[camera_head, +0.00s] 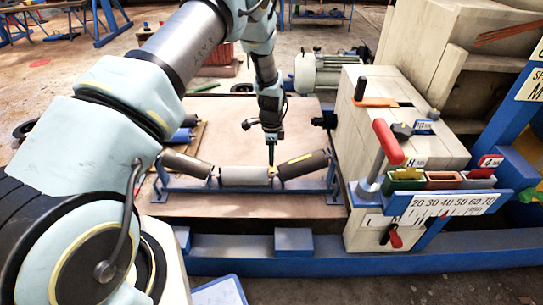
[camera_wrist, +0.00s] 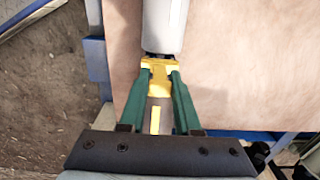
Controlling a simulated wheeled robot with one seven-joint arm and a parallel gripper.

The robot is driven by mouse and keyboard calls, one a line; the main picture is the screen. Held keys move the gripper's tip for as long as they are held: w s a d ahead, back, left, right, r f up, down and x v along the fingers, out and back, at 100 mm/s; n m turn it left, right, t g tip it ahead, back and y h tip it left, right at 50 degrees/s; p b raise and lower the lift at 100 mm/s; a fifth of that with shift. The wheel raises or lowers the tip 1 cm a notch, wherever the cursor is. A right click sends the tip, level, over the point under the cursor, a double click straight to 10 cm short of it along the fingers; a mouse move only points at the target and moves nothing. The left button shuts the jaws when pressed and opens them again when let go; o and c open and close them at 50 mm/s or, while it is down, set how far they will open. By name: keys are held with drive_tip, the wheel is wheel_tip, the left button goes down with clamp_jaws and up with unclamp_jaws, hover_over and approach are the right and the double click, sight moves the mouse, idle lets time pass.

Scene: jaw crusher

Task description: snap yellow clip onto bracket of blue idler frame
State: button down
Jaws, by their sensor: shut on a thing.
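The blue idler frame (camera_head: 325,188) carries a row of three rollers: a light grey middle roller (camera_head: 245,176) between two dark, tilted outer ones. My gripper (camera_head: 271,163) points down over the gap between the middle and right rollers. In the wrist view, my gripper's green fingers (camera_wrist: 159,76) are shut on the yellow clip (camera_wrist: 158,84). The clip's far edge is close to the end of the grey roller (camera_wrist: 163,25). The bracket is largely hidden behind the clip and fingers, so I cannot tell whether the clip touches it.
The frame stands on a brown board (camera_head: 225,125). The pale crusher body (camera_head: 398,135), with a red-handled lever (camera_head: 387,142) and a white scale (camera_head: 452,204), stands close on the right. A blue beam (camera_head: 365,262) runs along the front. A motor (camera_head: 320,72) sits behind.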

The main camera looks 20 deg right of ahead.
drive_tip(key=shift+f+b, duration=0.7)
drive_tip(key=shift+f, duration=0.4)
idle(0.3)
drive_tip(key=c, duration=0.5)
unclamp_jaws()
drive_tip(key=shift+c, duration=0.2)
drive_tip(key=shift+r, duration=0.1)
wheel_tip(320, 180, up, 11)
drive_tip(key=shift+f, duration=0.15)
drive_tip(key=shift+c, duration=0.2)
